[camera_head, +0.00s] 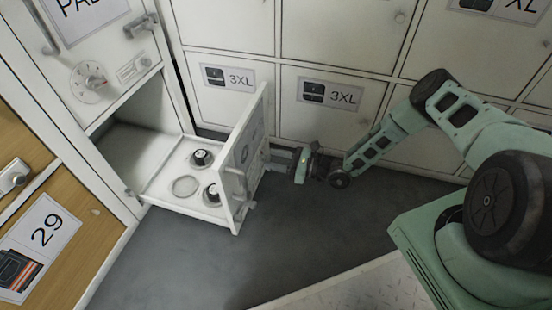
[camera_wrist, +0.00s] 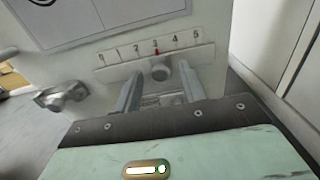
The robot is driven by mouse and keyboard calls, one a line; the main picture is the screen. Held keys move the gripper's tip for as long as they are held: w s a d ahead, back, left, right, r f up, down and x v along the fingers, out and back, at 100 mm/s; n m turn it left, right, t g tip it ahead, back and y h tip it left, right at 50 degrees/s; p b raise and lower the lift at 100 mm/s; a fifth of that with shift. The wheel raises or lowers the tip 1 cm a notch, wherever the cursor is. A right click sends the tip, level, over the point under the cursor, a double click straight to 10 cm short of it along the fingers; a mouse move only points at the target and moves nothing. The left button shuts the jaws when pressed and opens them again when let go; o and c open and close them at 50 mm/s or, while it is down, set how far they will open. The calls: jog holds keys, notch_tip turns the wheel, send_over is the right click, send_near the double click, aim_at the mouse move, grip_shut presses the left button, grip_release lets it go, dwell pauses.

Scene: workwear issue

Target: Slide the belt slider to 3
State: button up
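The belt slider is a pale scale strip (camera_wrist: 195,56) numbered 0 to 5 on a white panel in the wrist view. My gripper (camera_wrist: 160,78) is open, with one finger to each side of the knob and visible gaps between. I cannot tell whether the fingertips touch the panel. In the head view my gripper (camera_head: 296,163) is low beside the right side of the open white door panel (camera_head: 247,150). The slider cannot be made out there.
An open white compartment (camera_head: 165,170) holds black round items (camera_head: 201,158) left of the panel. A metal latch (camera_wrist: 62,96) sticks out left of the slider. White lockers (camera_head: 330,40) stand behind. Grey floor (camera_head: 330,230) is clear in front.

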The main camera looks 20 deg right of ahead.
jog(key=shift+d, duration=0.1)
jog(key=p+v, duration=0.6)
jog(key=v, duration=1.1)
jog(key=shift+s, duration=0.15)
